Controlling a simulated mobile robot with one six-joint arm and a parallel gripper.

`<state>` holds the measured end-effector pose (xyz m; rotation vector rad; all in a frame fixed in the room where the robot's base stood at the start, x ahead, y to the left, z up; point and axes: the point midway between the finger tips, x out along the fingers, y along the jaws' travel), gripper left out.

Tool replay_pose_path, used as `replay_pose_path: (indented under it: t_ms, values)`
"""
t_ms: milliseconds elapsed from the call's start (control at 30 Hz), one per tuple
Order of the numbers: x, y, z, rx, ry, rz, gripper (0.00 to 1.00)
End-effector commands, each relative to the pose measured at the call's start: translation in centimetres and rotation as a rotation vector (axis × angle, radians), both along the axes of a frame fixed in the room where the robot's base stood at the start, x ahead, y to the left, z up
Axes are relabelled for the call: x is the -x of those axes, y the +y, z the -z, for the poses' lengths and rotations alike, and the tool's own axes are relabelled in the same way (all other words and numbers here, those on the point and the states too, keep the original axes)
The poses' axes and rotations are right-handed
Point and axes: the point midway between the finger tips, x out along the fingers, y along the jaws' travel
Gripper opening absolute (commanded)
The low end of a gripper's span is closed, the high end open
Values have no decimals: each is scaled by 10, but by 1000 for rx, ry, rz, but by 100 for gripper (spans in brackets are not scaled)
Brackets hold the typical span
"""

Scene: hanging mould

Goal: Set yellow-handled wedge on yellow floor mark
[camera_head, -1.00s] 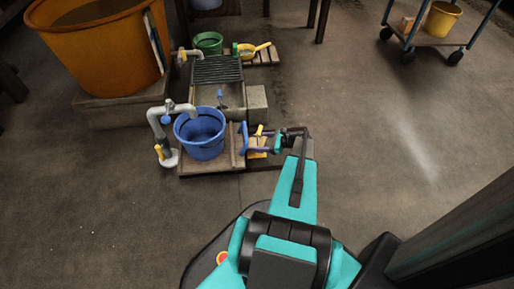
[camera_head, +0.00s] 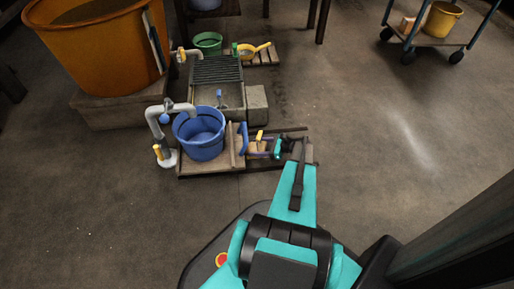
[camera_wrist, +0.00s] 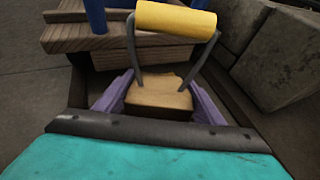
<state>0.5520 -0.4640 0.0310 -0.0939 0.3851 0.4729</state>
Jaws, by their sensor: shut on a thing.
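The yellow-handled wedge is a wooden block with a wire bail and a yellow roller grip. In the wrist view the wedge (camera_wrist: 160,93) sits between the purple fingers of my gripper (camera_wrist: 160,100), which is shut on it. In the head view the wedge's yellow handle (camera_head: 260,135) shows small, right of the blue bucket, with my gripper (camera_head: 260,147) around it low over the wooden platform. I cannot tell whether the wedge still touches what is beneath it. I cannot make out a yellow floor mark in either view.
A blue bucket (camera_head: 201,134) stands on the wooden platform (camera_head: 205,169), with a blue handle (camera_head: 242,138) close to my gripper. Grey pipes (camera_head: 158,118) and an orange tub (camera_head: 90,45) are at the left. A concrete block (camera_head: 257,103) is behind.

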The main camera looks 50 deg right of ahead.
Motion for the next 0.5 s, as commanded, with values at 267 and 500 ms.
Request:
replay_pose_path:
  t_ms: [267,500]
  values:
    - [0,0,0,0,0,0,81]
    - [0,0,-1,0,0,0,81]
